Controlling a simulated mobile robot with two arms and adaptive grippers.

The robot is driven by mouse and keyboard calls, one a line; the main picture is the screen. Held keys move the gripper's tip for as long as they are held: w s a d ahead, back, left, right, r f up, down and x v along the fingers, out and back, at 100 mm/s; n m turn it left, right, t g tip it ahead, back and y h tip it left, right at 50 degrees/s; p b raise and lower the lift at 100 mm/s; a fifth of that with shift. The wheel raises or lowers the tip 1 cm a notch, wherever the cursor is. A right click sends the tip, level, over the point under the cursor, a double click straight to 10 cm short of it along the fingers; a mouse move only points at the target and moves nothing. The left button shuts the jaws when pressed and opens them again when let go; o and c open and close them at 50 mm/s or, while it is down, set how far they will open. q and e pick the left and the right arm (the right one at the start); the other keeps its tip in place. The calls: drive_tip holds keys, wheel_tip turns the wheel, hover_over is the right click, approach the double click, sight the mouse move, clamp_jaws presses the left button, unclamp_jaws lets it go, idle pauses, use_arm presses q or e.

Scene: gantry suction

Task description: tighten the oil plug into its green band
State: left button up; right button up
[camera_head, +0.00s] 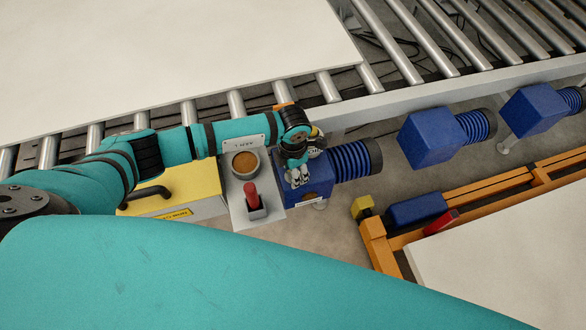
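My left arm reaches in from the left, and my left gripper (298,178) is over the top of the nearest blue gear motor (318,187), with its fingers pointing down. The fingers are small here and overlap the housing, so I cannot tell whether they are open or shut, or whether they touch anything. I cannot make out the oil plug or a green band; the gripper covers part of the housing top. My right gripper is not in view; a large teal part of my own body fills the bottom.
Left of the motor, a grey panel (237,207) carries a brown-filled round cup (245,164) and a red lever (251,192). A yellow box (190,190) with a black handle stands further left. The roller conveyor (408,40) bears a white sheet (160,60). Orange rails (490,192) lie right.

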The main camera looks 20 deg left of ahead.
use_arm(q)
clamp_jaws()
drive_tip(key=shift+w+f+m+b, duration=0.1)
drive_tip(key=shift+f+m+b, duration=0.15)
drive_tip(key=shift+m+b, duration=0.6)
drive_tip(key=shift+r+m+b, duration=0.2)
drive_tip(key=shift+m+b, duration=0.05)
drive_tip(key=shift+b, duration=0.15)
unclamp_jaws()
wheel_tip(320, 180, up, 12)
